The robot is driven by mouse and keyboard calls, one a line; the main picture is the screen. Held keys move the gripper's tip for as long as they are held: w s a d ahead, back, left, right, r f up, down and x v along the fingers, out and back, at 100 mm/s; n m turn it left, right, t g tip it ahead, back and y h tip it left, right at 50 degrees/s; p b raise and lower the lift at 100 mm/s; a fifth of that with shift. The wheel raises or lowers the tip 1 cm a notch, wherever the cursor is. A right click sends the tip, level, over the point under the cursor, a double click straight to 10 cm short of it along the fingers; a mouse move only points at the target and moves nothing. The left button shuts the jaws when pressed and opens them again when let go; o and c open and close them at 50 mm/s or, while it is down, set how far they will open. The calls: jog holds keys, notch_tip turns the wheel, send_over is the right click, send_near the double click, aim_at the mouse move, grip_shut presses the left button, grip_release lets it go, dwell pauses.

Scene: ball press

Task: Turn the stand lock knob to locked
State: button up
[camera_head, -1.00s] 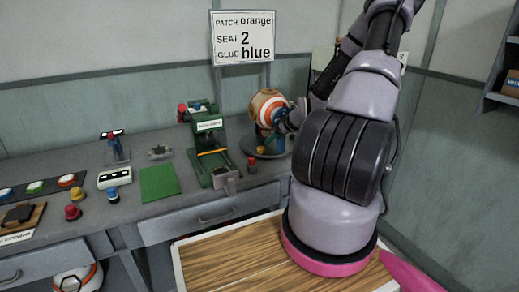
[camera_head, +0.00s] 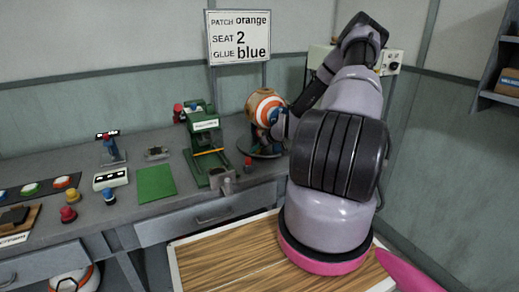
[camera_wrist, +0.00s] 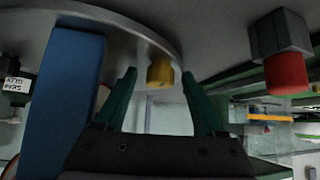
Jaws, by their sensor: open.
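A striped orange and white ball (camera_head: 264,105) sits on a round grey stand (camera_head: 262,152) at the back of the bench. In the wrist view a short yellow knob (camera_wrist: 160,73) sits at the rim of the stand's grey disc (camera_wrist: 120,28). My gripper (camera_wrist: 159,75) is open, with one dark green finger on each side of the yellow knob; I cannot tell whether they touch it. A red knob (camera_wrist: 286,74) on a dark grey block is to the right, apart from the fingers; it also shows in the head view (camera_head: 248,161). No lock marking is readable.
A blue upright bar (camera_wrist: 62,100) stands close to the left of my gripper. A green press (camera_head: 206,145) stands left of the stand. A sign (camera_head: 239,37) reads patch orange, seat 2, glue blue. A green mat (camera_head: 156,184) lies farther left.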

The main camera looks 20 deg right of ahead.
grip_shut()
jog(key=shift+a+m+h, duration=0.15)
jog(key=shift+m+h, duration=0.15)
jog(key=shift+m, duration=0.1)
jog(key=m+h, duration=0.2)
jog(key=shift+a+m, duration=0.25)
jog(key=shift+m, duration=0.15)
jog(key=m+h, duration=0.2)
jog(key=m, duration=0.1)
jog(key=m+h, duration=0.1)
jog(key=shift+w+a+m+g+h, duration=0.15)
jog(key=shift+a+m+g+h, duration=0.15)
jog(key=shift+h, duration=0.1)
jog(key=m+h, duration=0.1)
jog(key=m+g+h, duration=0.1)
jog(key=m, duration=0.1)
jog(key=shift+w+a+m+g, duration=0.2)
jog(key=shift+m+g, duration=0.1)
jog(key=m+g+h, duration=0.2)
jog(key=m, duration=0.2)
jog(key=shift+w, duration=0.1)
jog(key=shift+m+g, duration=0.4)
